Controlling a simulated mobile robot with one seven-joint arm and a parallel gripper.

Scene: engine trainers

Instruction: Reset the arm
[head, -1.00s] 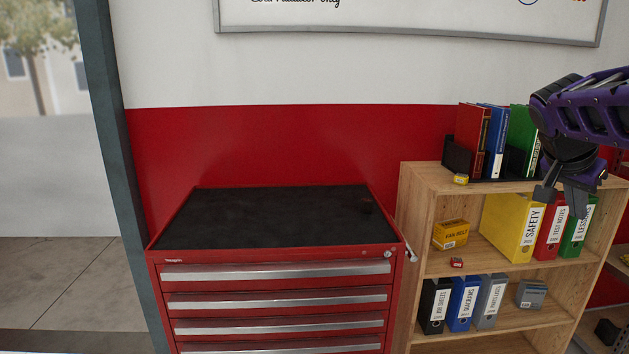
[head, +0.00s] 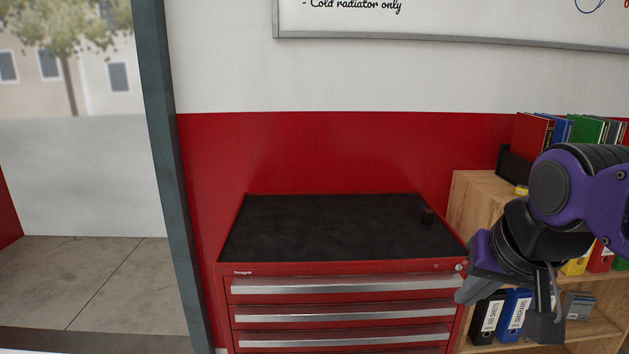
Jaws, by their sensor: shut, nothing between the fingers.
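My arm with its purple and black links reaches in from the right edge of the head view. My gripper (head: 545,318) hangs at the lower right, pointing down, in front of the wooden shelf (head: 480,188). Its fingers are shut with nothing held between them. The arm and gripper hide much of the shelf's middle.
Binders (head: 532,135) stand on the shelf. An open doorway (head: 90,290) is at the left, and a whiteboard (head: 450,25) hangs above.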

